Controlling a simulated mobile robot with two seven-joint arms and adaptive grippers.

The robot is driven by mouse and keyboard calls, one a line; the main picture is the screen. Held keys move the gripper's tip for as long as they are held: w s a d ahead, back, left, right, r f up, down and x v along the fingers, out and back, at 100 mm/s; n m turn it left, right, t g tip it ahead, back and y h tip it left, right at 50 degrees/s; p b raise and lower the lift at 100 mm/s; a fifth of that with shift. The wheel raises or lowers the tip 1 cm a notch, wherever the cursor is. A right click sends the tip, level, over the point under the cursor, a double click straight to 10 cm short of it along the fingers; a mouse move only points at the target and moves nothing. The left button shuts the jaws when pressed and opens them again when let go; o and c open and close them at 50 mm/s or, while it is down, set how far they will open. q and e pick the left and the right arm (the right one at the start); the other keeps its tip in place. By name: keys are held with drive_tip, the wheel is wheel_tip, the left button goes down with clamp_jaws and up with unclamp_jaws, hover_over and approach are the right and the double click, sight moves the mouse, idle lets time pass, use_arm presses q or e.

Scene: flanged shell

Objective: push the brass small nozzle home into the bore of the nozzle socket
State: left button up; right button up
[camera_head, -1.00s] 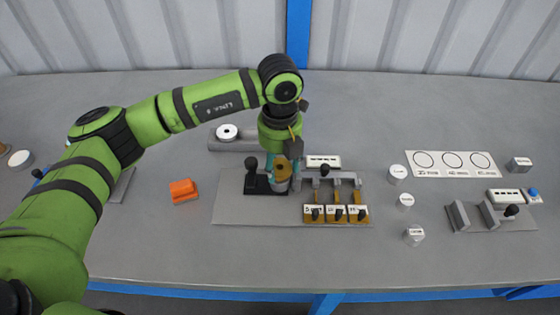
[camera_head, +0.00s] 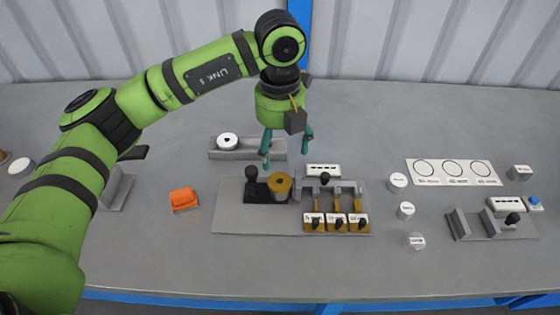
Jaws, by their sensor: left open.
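A round brass piece (camera_head: 280,183), with a lighter centre on top, sits at the right end of a black base (camera_head: 258,193). I take it for the small nozzle in its socket, but I cannot tell how deep it sits. The bore is hidden. A black knob (camera_head: 251,173) stands at the base's left end. My left gripper (camera_head: 286,153) points down above and behind the brass piece. Its teal fingers are spread apart and empty, clear of the brass. My right gripper is not in view.
Right of the base stands a grey rack (camera_head: 347,186) with brass-coloured parts and labelled blocks (camera_head: 337,222) in front. A grey block with a white ring (camera_head: 228,141) lies behind. An orange block (camera_head: 184,199) lies left. White-topped cylinders (camera_head: 397,181) stand right. The front table strip is clear.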

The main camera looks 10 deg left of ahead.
use_arm(q)
wheel_tip(320, 180, up, 4)
drive_tip(key=shift+f, duration=0.2)
drive_tip(key=shift+r, duration=0.1)
idle(0.3)
